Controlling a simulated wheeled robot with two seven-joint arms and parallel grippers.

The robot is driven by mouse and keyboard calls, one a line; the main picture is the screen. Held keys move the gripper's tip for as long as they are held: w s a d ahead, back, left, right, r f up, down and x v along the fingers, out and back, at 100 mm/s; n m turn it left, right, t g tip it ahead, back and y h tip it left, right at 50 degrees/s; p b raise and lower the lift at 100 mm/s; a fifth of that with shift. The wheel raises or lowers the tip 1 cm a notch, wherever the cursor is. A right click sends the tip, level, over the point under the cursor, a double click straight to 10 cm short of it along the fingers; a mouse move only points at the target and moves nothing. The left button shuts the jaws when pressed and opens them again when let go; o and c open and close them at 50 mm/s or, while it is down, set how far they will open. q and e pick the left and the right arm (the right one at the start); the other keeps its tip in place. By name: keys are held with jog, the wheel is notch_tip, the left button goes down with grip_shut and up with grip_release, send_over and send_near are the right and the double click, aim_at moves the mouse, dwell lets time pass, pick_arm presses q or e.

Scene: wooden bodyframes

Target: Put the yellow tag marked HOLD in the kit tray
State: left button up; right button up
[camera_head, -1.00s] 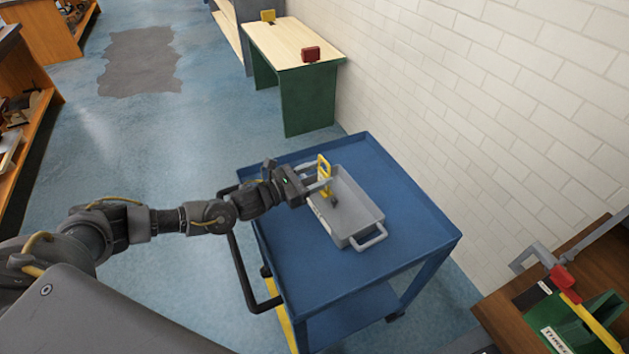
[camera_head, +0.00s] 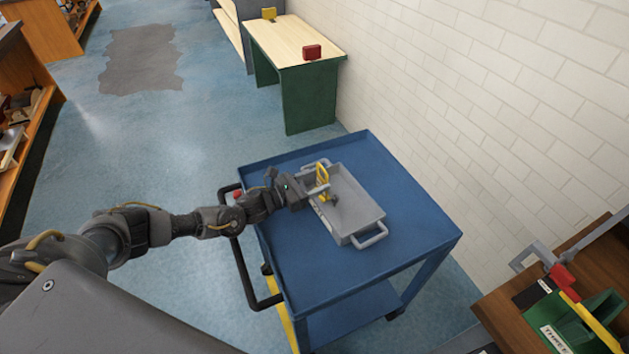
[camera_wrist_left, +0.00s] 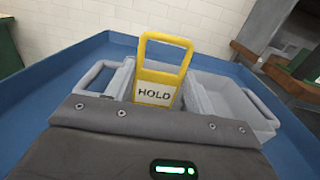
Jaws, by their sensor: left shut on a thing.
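The yellow tag marked HOLD (camera_head: 322,174) is upright at the far end of the grey kit tray (camera_head: 368,207). In the left wrist view the tag (camera_wrist_left: 157,80) shows its white HOLD label and open loop above my gripper's body, with the tray (camera_wrist_left: 225,92) behind it. My left gripper (camera_head: 318,188) is shut on the tag, over the tray's left wall. The tag's lower end is hidden, so I cannot tell whether it touches the tray floor. A small dark thing (camera_head: 333,198) lies in the tray near the tag. My right gripper is not in view.
The tray stands on a blue cart (camera_head: 410,225) with a raised rim and a black handle (camera_head: 250,280). A brick wall rises to the right. A wooden bench (camera_head: 480,290) with a green box (camera_head: 575,320) is at the lower right. The cart top right of the tray is clear.

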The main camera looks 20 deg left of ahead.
pick_arm(q)
jog(key=shift+f, duration=0.2)
jog(key=o, duration=1)
jog(key=shift+r, duration=0.15)
jog(key=shift+a, duration=0.1)
jog(key=b+v, duration=0.1)
jog(key=v, duration=0.5)
jog(key=shift+s+a, duration=0.15)
jog(key=shift+s, duration=0.1)
jog(key=shift+s+a+b, duration=0.2)
jog(key=shift+s+b, duration=0.1)
jog(key=shift+r, duration=0.15)
